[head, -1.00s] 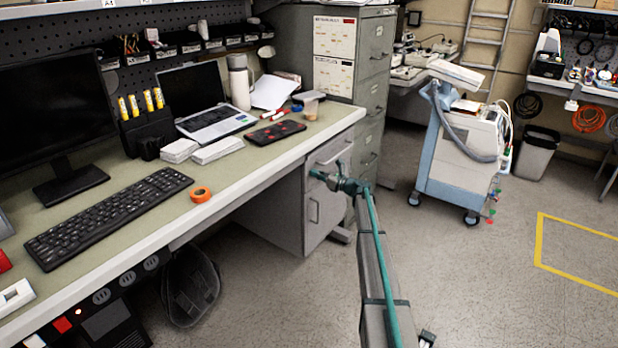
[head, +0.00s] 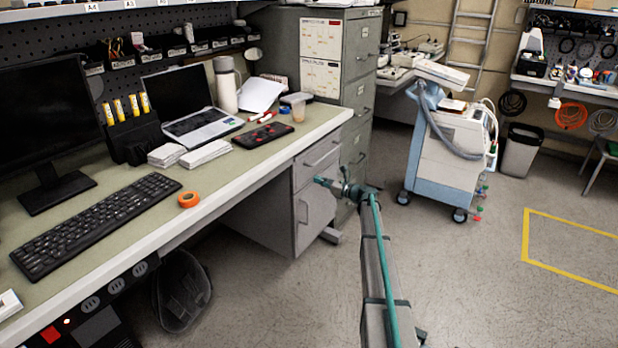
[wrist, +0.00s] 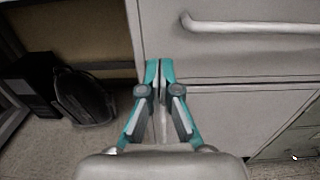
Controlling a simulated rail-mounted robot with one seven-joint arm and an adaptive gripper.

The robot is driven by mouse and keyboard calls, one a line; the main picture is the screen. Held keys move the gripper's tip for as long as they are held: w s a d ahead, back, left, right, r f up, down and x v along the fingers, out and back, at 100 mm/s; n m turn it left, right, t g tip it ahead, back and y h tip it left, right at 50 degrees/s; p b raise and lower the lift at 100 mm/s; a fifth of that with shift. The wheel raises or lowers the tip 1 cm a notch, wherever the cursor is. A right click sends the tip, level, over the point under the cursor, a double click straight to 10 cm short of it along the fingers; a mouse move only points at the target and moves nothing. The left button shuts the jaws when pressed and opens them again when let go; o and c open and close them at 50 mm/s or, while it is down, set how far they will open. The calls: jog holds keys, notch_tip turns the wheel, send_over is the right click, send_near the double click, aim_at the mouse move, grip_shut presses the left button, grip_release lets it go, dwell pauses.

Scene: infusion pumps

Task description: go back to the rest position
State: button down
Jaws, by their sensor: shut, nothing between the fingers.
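My gripper (wrist: 158,66) is shut and empty in the wrist view, its teal fingertips together in front of the grey desk drawer unit (wrist: 240,110). In the head view my gripper (head: 320,181) is at the end of my arm, in front of the drawer unit (head: 315,205) at the desk's right end. I cannot tell the exact gap between fingertips and drawer front.
A wheeled medical cart (head: 450,150) stands at right. Open floor (head: 470,290) lies right of my arm.

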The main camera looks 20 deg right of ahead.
jog(key=v, duration=0.6)
jog(key=s+a+f+n+g+h+p, duration=0.1)
jog(key=s+a+f+n+g, duration=0.3)
jog(key=s+a+f+n, duration=0.4)
jog(key=s+a+f+n+g+h+p, duration=0.15)
jog(key=s+a+f+n+g, duration=0.35)
jog(key=s+f, duration=0.65)
jog(key=s+a+f+n+g+h+p, duration=0.1)
jog(key=s+a+f+n+g, duration=0.2)
jog(key=s+a+f+n, duration=0.65)
jog(key=s+a+f+n+g+h+p, duration=0.1)
jog(key=s+a+g+h, duration=0.15)
jog(key=s, duration=0.95)
jog(key=s+a+f+g+h+p, duration=0.1)
jog(key=s+a+g+p, duration=0.2)
jog(key=s, duration=0.8)
jog(key=s+a+r+n+g+h+p, duration=0.1)
jog(key=s+a+n+g, duration=0.1)
jog(key=s, duration=0.9)
jog(key=s+a+r+n+g+h+p, duration=0.2)
jog(key=s+a+n, duration=0.1)
jog(key=s, duration=0.9)
jog(key=shift+a+r, duration=0.25)
jog(key=shift+n, duration=0.25)
